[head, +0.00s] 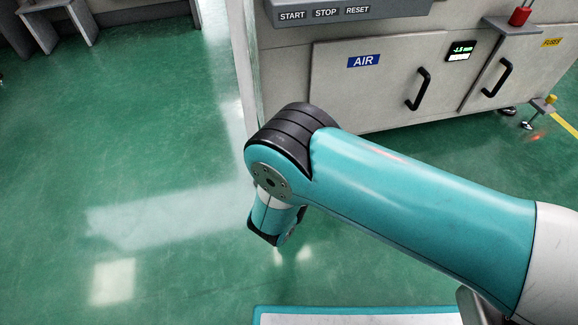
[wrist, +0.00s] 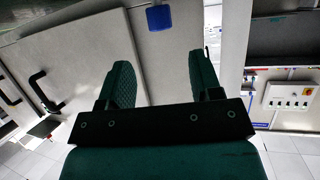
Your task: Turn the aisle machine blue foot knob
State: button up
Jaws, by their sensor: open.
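In the wrist view, which looks upside down, a small blue block-shaped part (wrist: 160,18) shows at the top, at the edge of the pale machine panel. It looks like the blue foot knob. My gripper (wrist: 163,75) is open, with two dark green fingers apart and nothing between them. The blue part lies beyond the fingertips, roughly in line with the gap and apart from them. In the head view my arm hides this corner of the machine (head: 285,75), and neither the blue knob nor my gripper can be made out.
The machine has an AIR label (head: 363,61), black door handles (head: 418,89) and a small display (head: 460,51). A yellow knob (head: 551,99) sits on a foot at right. The wrist view shows a button panel (wrist: 290,98) at right. Green floor (head: 130,150) at left is clear.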

jog(key=p+v, duration=0.2)
jog(key=v, duration=0.5)
jog(key=shift+p, duration=0.3)
jog(key=shift+s, duration=0.1)
